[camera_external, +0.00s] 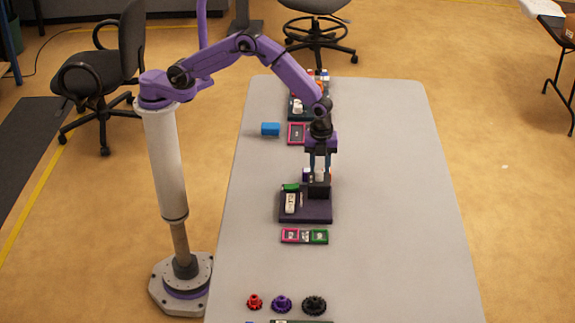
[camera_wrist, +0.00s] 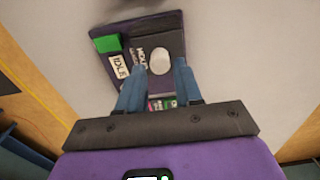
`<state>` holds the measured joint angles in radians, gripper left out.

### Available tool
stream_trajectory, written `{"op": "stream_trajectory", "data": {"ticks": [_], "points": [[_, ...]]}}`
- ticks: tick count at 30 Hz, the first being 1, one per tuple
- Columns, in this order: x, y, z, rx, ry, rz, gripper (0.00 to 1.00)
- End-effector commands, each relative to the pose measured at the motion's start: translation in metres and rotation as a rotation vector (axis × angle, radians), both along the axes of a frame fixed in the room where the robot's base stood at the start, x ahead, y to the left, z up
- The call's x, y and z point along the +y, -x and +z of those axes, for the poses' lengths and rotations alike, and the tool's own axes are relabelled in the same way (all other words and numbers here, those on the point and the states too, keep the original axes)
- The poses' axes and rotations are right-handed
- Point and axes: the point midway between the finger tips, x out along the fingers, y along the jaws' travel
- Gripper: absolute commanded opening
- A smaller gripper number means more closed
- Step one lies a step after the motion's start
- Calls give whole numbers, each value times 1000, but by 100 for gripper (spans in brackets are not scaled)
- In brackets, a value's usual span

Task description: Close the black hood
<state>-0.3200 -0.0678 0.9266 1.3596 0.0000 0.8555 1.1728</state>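A dark purple board (camera_external: 306,216) lies on the table, and it also shows in the wrist view (camera_wrist: 104,31). A black block (camera_external: 319,190) stands on its right part in the external view; in the wrist view a dark panel (camera_wrist: 172,42) shows on the board. This looks like the black hood, but I cannot tell its exact angle. A white round piece (camera_wrist: 160,61) sits beside the panel. My gripper (camera_external: 320,176) points down just above the board. In the wrist view its blue fingers (camera_wrist: 159,72) are apart, with the white piece showing between their tips.
A green block (camera_wrist: 107,44) and a white labelled part (camera_external: 290,203) sit on the board's left. A pink and green tray (camera_external: 304,236) lies in front. Several gears (camera_external: 281,303) lie near. The table's right side is clear.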

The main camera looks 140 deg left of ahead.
Motion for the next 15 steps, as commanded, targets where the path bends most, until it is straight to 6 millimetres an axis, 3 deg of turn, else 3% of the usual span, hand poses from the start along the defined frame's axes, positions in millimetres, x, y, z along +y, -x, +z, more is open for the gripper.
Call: {"op": "stream_trajectory", "data": {"ticks": [15], "points": [[0, 0, 31, 0, 0, 0, 35]]}}
